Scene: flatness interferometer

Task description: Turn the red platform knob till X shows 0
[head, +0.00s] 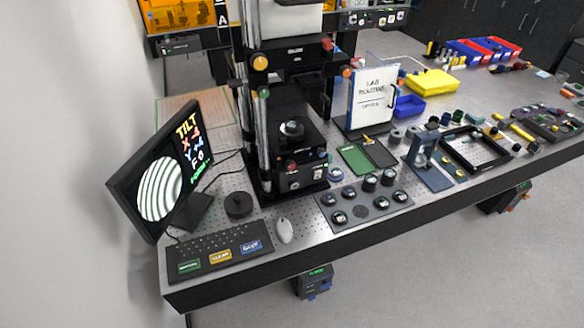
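The monitor (160,172) stands at the left end of the bench, angled and tilted in view. Its screen shows curved black and white fringes (160,188) and a column headed TILT. The red X line (191,141) seems to read a 4; its sign is not clear. A Y line with what looks like a 4 and an F line with 0 stand below. A small red knob (291,165) sits on the front of the interferometer's dark platform (300,142), under the round stage piece (291,128). Neither of my grippers shows.
The interferometer's chrome columns (264,140) rise left of the platform. Other red knobs sit higher up (327,44). A keyboard (218,250), mouse (284,231) and black puck (238,205) lie in front. A grey plate with several round pieces (362,211) lies right of them.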

